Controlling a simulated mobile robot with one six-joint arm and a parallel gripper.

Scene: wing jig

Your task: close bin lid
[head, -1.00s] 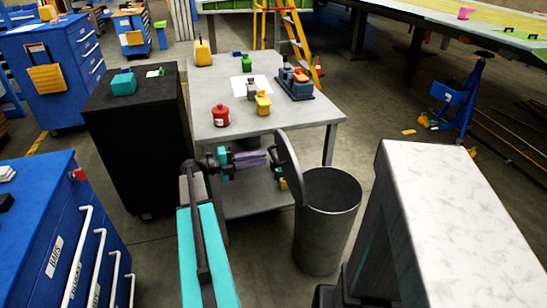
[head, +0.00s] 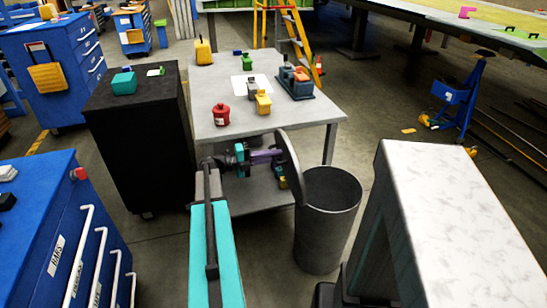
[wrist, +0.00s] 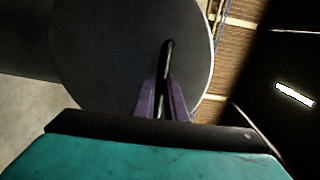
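The bin (head: 327,225) is a dark grey cylinder on the floor in the head view, with its mouth uncovered. Its round grey lid (head: 289,160) stands nearly upright at the left side of the rim. My gripper (head: 275,156), with purple fingers, reaches the lid from the left, on its outer side. In the wrist view, the lid's disc (wrist: 100,60) fills much of the picture. A dark bar-like handle (wrist: 166,58) shows between the tips of my gripper (wrist: 162,84). Whether the fingers press on the handle is unclear.
A grey table (head: 300,124) with a red canister (head: 221,114) and several other objects stands behind the bin. A black cabinet (head: 140,150) is left of it. A white-topped block (head: 455,220) stands close on the bin's right. A blue drawer cabinet (head: 95,240) is at front left.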

